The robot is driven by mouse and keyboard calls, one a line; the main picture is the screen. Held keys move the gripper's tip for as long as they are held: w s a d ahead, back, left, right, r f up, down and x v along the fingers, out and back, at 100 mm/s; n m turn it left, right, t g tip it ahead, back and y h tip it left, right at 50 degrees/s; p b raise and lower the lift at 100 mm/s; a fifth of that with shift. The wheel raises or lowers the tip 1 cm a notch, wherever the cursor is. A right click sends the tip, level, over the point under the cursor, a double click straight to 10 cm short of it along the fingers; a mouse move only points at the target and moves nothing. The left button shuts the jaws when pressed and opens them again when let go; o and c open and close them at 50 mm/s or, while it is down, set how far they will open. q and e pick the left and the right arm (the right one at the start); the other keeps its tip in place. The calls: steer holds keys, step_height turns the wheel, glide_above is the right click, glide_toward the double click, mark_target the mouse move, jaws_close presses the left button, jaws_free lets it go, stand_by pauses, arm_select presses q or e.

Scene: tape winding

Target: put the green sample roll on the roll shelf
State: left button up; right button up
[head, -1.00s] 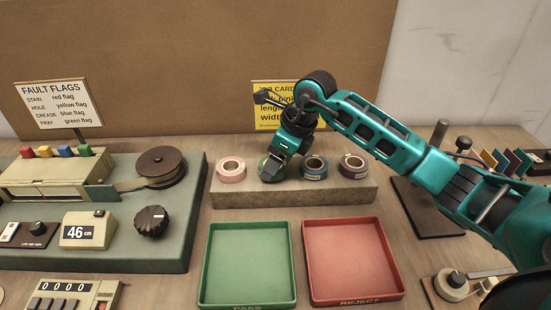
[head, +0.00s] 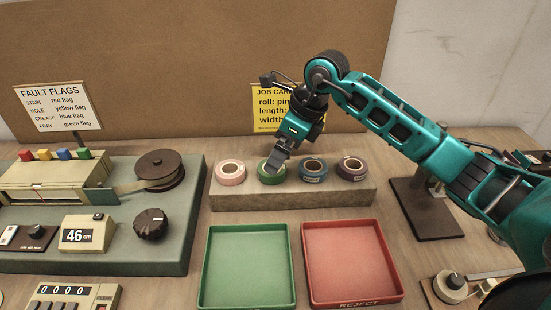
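The green sample roll (head: 269,176) sits on the roll shelf (head: 295,196), a low grey block at the back middle. It stands second from the left, between the pink roll (head: 229,172) and the blue roll (head: 313,170). My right gripper (head: 273,170) is just above the green roll's right side, pointing down. Its fingers overlap the roll's edge in the picture, and I cannot tell whether they touch it or how far apart they are. My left gripper is not in view.
A purple roll (head: 351,168) stands at the shelf's right end. A green tray (head: 247,306) and a red tray (head: 398,296) lie in front of the shelf. A winding machine (head: 190,230) is on the left. A yellow job card (head: 262,108) stands behind, partly covered by my arm.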

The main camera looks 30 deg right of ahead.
steer(key=v, duration=0.7)
steer(key=shift+r, duration=0.15)
steer(key=shift+s, duration=0.1)
